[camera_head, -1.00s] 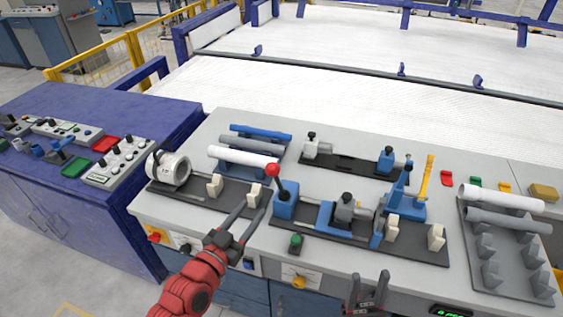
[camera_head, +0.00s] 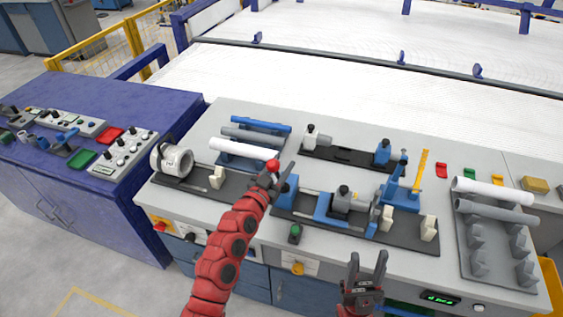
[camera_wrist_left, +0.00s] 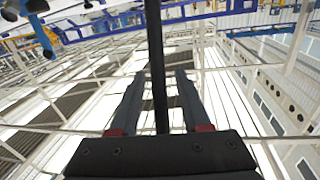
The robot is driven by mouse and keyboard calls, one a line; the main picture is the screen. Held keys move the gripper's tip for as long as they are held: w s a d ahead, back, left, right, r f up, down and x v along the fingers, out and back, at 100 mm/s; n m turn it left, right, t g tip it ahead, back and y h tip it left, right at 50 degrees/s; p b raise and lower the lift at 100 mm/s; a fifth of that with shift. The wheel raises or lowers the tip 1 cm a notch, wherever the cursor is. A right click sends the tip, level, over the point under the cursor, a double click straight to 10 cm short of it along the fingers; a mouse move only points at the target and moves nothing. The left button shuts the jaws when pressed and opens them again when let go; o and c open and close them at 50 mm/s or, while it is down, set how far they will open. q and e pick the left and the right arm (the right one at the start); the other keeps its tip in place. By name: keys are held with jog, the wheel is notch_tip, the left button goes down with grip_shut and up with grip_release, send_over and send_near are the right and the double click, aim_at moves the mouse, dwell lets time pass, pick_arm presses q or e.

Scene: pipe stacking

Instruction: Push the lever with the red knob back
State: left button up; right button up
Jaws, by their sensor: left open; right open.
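The red knob (camera_head: 273,166) tops a lever beside the blue block (camera_head: 289,191) on the front fixture. The lever's lower shaft is mostly hidden by my left gripper in the head view. My left gripper (camera_head: 278,174) is open, right at the lever just below the knob. In the left wrist view, a dark rod (camera_wrist_left: 156,60), apparently the lever shaft, runs between the two open fingers (camera_wrist_left: 158,100); I cannot tell whether they touch it. My right gripper (camera_head: 367,264) is open and empty in front of the bench's front edge.
White and grey pipes lie on a rack (camera_head: 240,160) behind the lever. A grey clamp (camera_head: 352,199) and cream blocks stand to the right on the fixture plate (camera_head: 330,226). A white flanged cylinder (camera_head: 172,160) stands left. A green button (camera_head: 295,232) is at the front.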

pick_arm(q)
jog(key=shift+w+d, duration=0.1)
jog(key=shift+w, duration=0.05)
grip_shut()
dwell(1.4)
